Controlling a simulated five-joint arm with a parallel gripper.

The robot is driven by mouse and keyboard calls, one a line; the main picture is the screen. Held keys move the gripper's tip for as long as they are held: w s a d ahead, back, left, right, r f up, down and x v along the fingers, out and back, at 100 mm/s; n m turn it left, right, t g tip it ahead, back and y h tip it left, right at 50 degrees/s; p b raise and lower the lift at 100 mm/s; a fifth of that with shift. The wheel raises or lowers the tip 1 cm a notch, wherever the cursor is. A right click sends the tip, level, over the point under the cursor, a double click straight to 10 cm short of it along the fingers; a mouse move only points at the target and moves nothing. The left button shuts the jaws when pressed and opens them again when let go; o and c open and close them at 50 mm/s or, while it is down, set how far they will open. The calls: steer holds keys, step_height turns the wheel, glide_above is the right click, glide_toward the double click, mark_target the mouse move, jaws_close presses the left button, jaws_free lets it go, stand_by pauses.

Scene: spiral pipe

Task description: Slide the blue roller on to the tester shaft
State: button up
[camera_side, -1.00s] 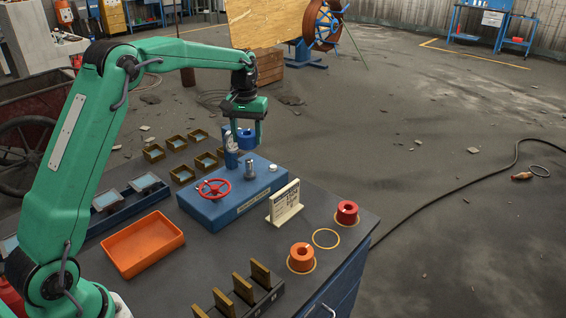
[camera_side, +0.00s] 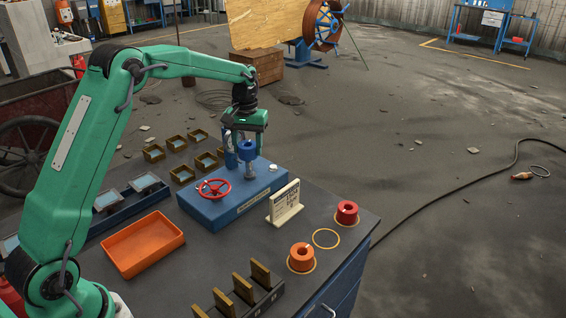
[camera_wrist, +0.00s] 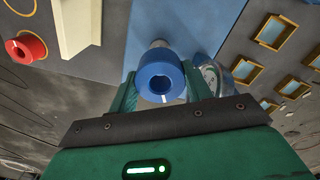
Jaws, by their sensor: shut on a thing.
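The blue roller (camera_side: 247,151) is a short ring held between the fingers of my gripper (camera_side: 246,147). It also shows in the wrist view (camera_wrist: 153,88), with its dark bore facing the camera. The silver tester shaft (camera_side: 251,172) stands upright on the blue tester block (camera_side: 222,207), just below the roller in the side view. In the wrist view a grey piece of the shaft (camera_wrist: 159,43) shows past the roller's far edge. The roller hides the shaft's top, so I cannot tell whether it is around the shaft or only above it.
A clear-and-blue cylinder (camera_side: 231,158) stands close left of the roller. A red roller (camera_side: 347,213), an orange roller (camera_side: 301,258) and an orange tray (camera_side: 143,244) are on the bench.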

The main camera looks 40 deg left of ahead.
steer(key=shift+f, duration=1.3)
stand_by(0.5)
steer(key=o, duration=1.2)
steer(key=shift+f, duration=0.1)
